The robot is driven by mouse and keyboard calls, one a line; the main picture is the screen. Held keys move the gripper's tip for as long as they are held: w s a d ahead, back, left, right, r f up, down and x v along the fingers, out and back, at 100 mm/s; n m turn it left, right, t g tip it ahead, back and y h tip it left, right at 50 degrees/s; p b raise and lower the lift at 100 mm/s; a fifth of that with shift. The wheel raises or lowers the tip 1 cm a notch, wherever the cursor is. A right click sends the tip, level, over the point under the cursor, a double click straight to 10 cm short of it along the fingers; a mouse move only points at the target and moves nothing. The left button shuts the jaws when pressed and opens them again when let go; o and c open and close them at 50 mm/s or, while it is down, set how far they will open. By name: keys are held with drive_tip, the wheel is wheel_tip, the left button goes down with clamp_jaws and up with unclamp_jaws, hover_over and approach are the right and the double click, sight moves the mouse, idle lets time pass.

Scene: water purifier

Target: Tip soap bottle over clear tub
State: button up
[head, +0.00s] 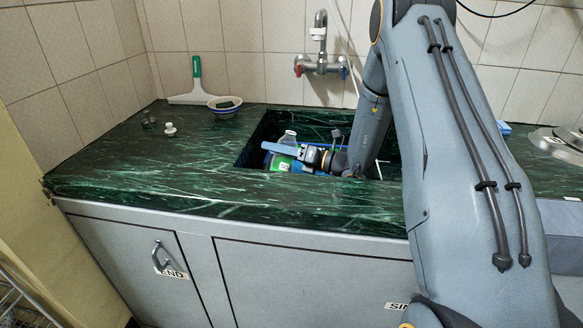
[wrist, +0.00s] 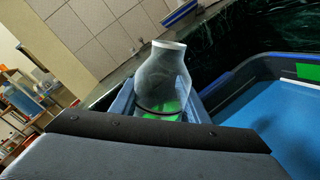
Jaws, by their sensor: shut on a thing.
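A clear soap bottle (wrist: 166,80) with a pale top and green at its lower part stands out of my gripper (wrist: 158,108) in the wrist view. The jaws are shut on it, and its lower part is partly hidden by the gripper. In the head view the bottle (head: 288,138) shows over the sink opening, held by my gripper (head: 284,152). It looks roughly upright in both views. A blue-looking tub (wrist: 285,110) lies to the right of the bottle in the wrist view. I cannot tell whether it is the clear tub.
The dark green counter (head: 130,165) surrounds the sink. A bowl (head: 225,103), a squeegee (head: 196,85) and small knobs (head: 170,129) stand at the back left. A wall tap (head: 320,62) is above the sink. The left counter front is clear.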

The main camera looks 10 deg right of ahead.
drive_tip(key=shift+m, duration=0.7)
drive_tip(key=shift+s+a+r+m+p, duration=0.15)
drive_tip(key=shift+r+m+p, duration=0.1)
drive_tip(key=shift+m+p, duration=0.25)
idle(0.7)
drive_tip(key=shift+s+a+f+m, duration=0.1)
drive_tip(key=shift+f+m, duration=0.2)
drive_tip(key=shift+m, duration=0.6)
idle(1.6)
drive_tip(key=shift+r+m+p, duration=0.3)
drive_tip(key=shift+r+m, duration=0.25)
drive_tip(key=shift+m, duration=0.25)
idle(1.7)
drive_tip(key=shift+s+f+m, duration=0.15)
drive_tip(key=shift+m, duration=0.25)
idle(0.7)
